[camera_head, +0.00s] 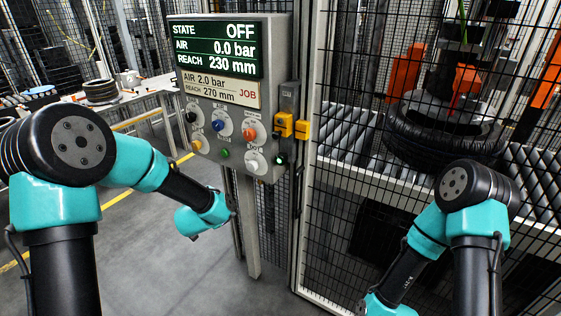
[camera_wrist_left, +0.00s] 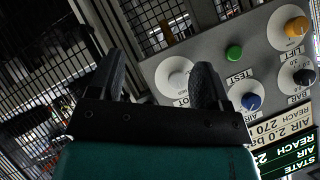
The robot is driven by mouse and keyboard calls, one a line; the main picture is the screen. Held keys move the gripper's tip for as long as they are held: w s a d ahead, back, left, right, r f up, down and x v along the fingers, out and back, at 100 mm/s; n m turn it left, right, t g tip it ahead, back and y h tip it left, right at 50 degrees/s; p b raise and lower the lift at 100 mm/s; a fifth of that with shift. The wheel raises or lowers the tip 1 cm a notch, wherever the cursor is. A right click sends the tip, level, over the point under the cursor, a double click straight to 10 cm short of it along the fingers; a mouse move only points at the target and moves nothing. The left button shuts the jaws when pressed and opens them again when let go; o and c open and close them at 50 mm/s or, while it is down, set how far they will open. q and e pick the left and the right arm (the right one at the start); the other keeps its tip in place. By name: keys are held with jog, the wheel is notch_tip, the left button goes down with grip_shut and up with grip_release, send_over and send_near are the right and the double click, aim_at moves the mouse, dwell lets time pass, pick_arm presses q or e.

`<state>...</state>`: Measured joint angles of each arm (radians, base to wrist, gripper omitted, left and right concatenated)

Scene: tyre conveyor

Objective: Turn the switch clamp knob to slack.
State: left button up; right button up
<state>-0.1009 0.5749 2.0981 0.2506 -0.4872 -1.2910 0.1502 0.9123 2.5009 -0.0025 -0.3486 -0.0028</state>
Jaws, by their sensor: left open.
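The grey control panel (camera_head: 283,60) carries several knobs, and I cannot read a clamp label on any of them. A black knob (camera_head: 191,117), a blue knob (camera_head: 218,125) and an orange knob (camera_head: 249,134) form the upper row. A yellow knob (camera_head: 197,145), a green button (camera_head: 225,154) and a white knob (camera_head: 252,162) are below. In the left wrist view my left gripper (camera_wrist_left: 160,80) is open and empty, with the white knob (camera_wrist_left: 180,78) behind the gap between its fingers. The orange knob is hidden there. My right gripper is out of view.
The panel display (camera_head: 218,45) reads state OFF, air 0.0 bar, reach 230 mm; a job plate (camera_head: 219,88) is below. Yellow latch blocks (camera_head: 285,125) sit beside it. A mesh fence (camera_head: 345,180) separates a tyre (camera_head: 440,140) at right. A bench (camera_head: 150,88) is at left.

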aim_at(278, 160)
pick_arm(q)
jog(key=s+d+f+n+g+h, duration=0.2)
jog(key=s+f+n+g+h, duration=0.25)
jog(key=n, duration=0.55)
jog(key=w+d+r+n+t+h, duration=0.1)
jog(key=w+r+n+t+h, duration=0.1)
jog(key=r, duration=0.5)
jog(key=w+d+r+n+t+h, duration=0.2)
jog(key=w+r+n+h, duration=0.3)
jog(key=r, duration=0.3)
jog(key=shift+w+n, duration=0.6)
jog(key=shift+n, duration=0.3)
jog(key=shift+t, duration=0.25)
jog(key=x, duration=1.7)
jog(key=shift+w+d, duration=0.15)
